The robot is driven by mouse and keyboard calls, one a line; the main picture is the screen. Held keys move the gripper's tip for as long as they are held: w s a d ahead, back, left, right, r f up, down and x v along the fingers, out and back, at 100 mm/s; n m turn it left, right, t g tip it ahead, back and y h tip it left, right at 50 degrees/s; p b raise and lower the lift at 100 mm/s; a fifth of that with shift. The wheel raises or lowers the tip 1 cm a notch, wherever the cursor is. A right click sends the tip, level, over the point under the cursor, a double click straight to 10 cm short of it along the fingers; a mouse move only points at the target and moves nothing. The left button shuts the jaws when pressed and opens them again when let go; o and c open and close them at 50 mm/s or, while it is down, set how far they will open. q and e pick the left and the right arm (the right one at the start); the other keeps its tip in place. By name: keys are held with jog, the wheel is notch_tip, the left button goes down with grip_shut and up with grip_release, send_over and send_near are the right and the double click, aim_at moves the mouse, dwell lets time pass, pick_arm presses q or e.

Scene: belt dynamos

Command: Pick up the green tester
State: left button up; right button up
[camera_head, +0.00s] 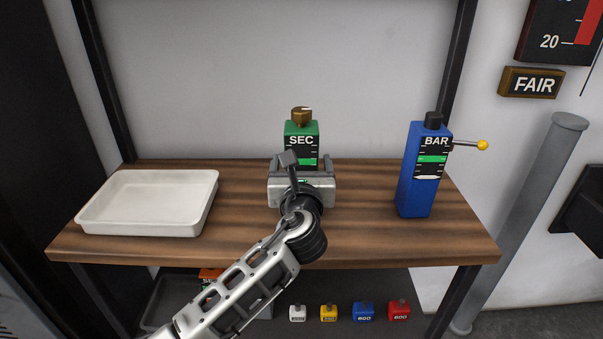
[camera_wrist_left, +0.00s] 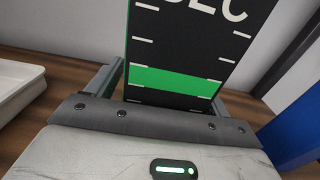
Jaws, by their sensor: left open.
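The green tester (camera_head: 302,129) stands upright on the wooden bench, with a brown knob on top and a black face marked SEC with a green band. Its face (camera_wrist_left: 180,60) fills the upper middle of the left wrist view. My left gripper (camera_head: 301,162) is open at the tester's near side and hides its lower part in the head view. In the left wrist view its fingers (camera_wrist_left: 168,88) lie to the left and right of the tester's lower part. I cannot tell how deep the tester sits between them. My right gripper is not in view.
A white tray (camera_head: 147,229) lies on the left of the bench (camera_head: 375,235). A blue tester (camera_head: 420,196) marked BAR, with a yellow-tipped lever, stands at the right. Several small coloured items, including a red one (camera_head: 399,310), sit on the lower shelf. A wall is behind.

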pick_arm(q)
jog(key=c, duration=1.3)
jog(key=shift+r, duration=0.15)
jog(key=c, duration=0.3)
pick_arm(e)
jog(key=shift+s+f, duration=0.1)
pick_arm(q)
jog(key=shift+c, duration=0.2)
jog(key=shift+r, duration=0.55)
notch_tip(320, 180, up, 2)
jog(key=shift+r+p, duration=0.15)
jog(key=shift+p, duration=0.5)
jog(key=s+r+p, duration=0.1)
jog(key=s+r, duration=0.1)
jog(key=r, duration=0.1)
jog(key=s+r+p, duration=0.1)
jog(key=s+r, duration=0.2)
jog(key=shift+s+r, duration=0.25)
jog(key=shift+s, duration=0.1)
jog(key=p, duration=0.1)
send_near(302, 124)
notch_tip(302, 124, up, 3)
jog(key=shift+s, duration=0.25)
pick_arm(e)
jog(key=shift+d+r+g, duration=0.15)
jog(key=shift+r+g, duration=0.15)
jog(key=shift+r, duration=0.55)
